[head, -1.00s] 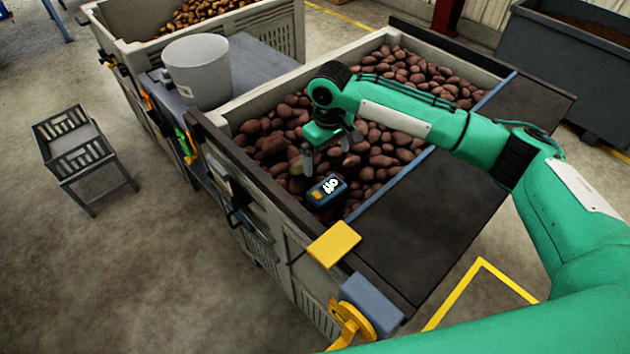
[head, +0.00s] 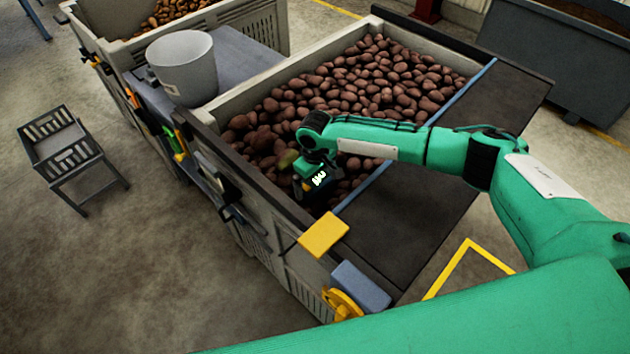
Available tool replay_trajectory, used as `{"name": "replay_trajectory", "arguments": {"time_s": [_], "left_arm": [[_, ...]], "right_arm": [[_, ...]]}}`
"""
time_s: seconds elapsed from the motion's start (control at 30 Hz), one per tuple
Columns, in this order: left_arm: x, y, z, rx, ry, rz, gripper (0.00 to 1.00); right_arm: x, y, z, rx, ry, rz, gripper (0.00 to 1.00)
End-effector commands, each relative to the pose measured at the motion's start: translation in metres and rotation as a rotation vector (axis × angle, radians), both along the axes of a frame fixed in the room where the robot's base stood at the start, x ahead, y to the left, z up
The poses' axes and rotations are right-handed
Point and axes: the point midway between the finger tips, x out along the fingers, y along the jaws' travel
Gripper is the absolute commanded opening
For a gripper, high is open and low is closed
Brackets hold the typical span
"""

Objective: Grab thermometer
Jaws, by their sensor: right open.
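The thermometer (head: 319,179) is a small dark blue device with a lit display. It lies on the reddish potatoes near the front edge of the large bin. My right gripper (head: 311,188) is down at the thermometer, its fingers open and reaching close about it. The gripper body hides part of the thermometer, and I cannot tell whether the fingers touch it. My left gripper is not in view.
The bin's dark front rim (head: 262,178) runs beside the gripper. A dark conveyor belt (head: 408,215) with a blue edge lies to the right. A yellow plate (head: 323,234) sits at the front corner. A white bucket (head: 183,67) stands at the back left.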

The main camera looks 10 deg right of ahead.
Motion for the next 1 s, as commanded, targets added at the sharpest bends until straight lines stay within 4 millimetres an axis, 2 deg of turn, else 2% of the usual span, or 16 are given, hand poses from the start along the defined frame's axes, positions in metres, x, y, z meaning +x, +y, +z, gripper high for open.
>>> {"name": "replay_trajectory", "arguments": {"time_s": [0.2, 0.37, 0.77, 0.87, 1.0], "left_arm": [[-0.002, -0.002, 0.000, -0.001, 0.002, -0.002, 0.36], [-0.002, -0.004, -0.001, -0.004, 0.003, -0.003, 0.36], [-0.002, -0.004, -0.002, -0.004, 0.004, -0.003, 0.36], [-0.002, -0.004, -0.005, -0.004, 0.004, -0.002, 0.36], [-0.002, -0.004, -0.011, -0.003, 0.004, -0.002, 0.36]], "right_arm": [[0.000, 0.000, -0.001, 0.001, -0.001, 0.001, 1.00], [0.000, 0.000, -0.001, 0.001, -0.001, 0.000, 0.69], [0.001, 0.001, 0.007, 0.002, -0.003, 0.000, 0.69], [0.001, 0.001, 0.017, 0.002, -0.003, 0.001, 0.69], [0.001, 0.001, 0.042, 0.003, -0.005, 0.001, 0.69]]}}
